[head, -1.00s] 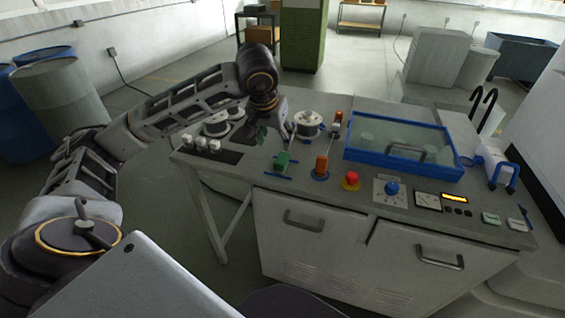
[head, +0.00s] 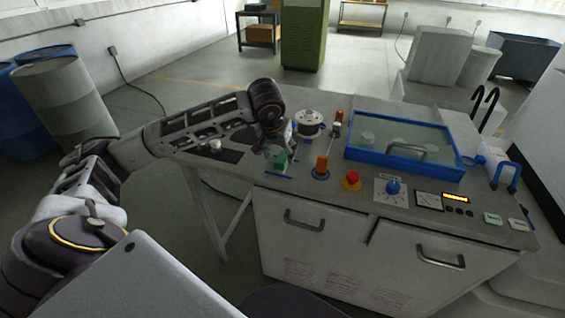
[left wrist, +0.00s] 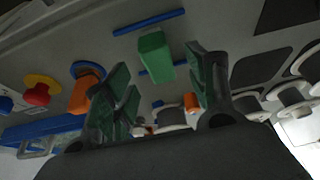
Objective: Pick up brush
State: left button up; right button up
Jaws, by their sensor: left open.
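A green block (head: 282,160) lies by thin blue bars at the bench's front left, and it also shows in the left wrist view (left wrist: 155,55). It may be the brush; I cannot make out any bristles. My left gripper (head: 277,147) is just above and behind the block in the head view. In the left wrist view my left gripper (left wrist: 158,62) is open, its two green-padded fingers apart, with the block showing beyond the gap between them. I see no contact. My right gripper is not in view.
Close by stand an orange block (head: 321,163) on a blue ring, a red button (head: 352,178) and a blue knob (head: 392,187). A white spool (head: 308,121) is behind. A blue-framed clear lid (head: 405,148) fills the bench's right part.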

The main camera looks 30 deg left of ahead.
aim_at(283, 156)
pick_arm(q)
jog(key=shift+w+f, duration=0.15)
jog(key=shift+f, duration=0.3)
jog(key=x, duration=0.3)
jog(key=shift+w+f, duration=0.15)
jog(key=shift+w, duration=0.05)
jog(key=shift+w+f, duration=0.1)
jog(key=shift+f, duration=0.3)
jog(key=c, duration=1.2)
jog(key=shift+w+r, duration=0.1)
jog(key=shift+r, duration=0.7)
notch_tip(283, 156, up, 7)
jog(key=shift+f, duration=0.1)
jog(key=shift+r, duration=0.85)
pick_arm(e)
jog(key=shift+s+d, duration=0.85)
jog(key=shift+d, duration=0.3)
